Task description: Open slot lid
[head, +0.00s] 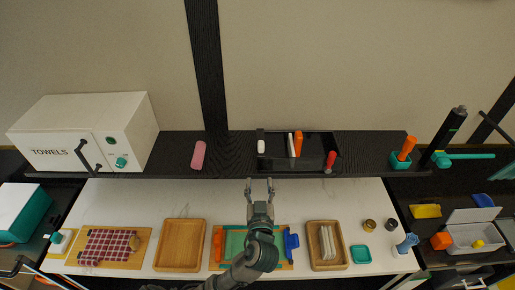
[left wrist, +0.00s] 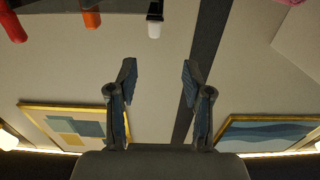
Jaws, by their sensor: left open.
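My left gripper (head: 260,182) is open and empty, its fingers pointing at the front edge of the black shelf (head: 225,152). A glossy black box or panel (head: 314,142) lies on the shelf ahead and to the right of it. A white piece (head: 261,147), an orange piece (head: 298,144) and a red piece (head: 330,161) are on or beside it. I cannot tell which part is the slot lid. In the left wrist view the open fingers (left wrist: 158,66) have nothing between them. A white-and-black piece (left wrist: 154,20) shows above them. My right gripper is not seen.
A white TOWELS cabinet (head: 88,130) and a pink roll (head: 199,155) are on the shelf at left. Below, the white counter (head: 330,200) carries wooden trays (head: 179,263) and a teal mat. At right stands a white bin (head: 475,232) with its lid up.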

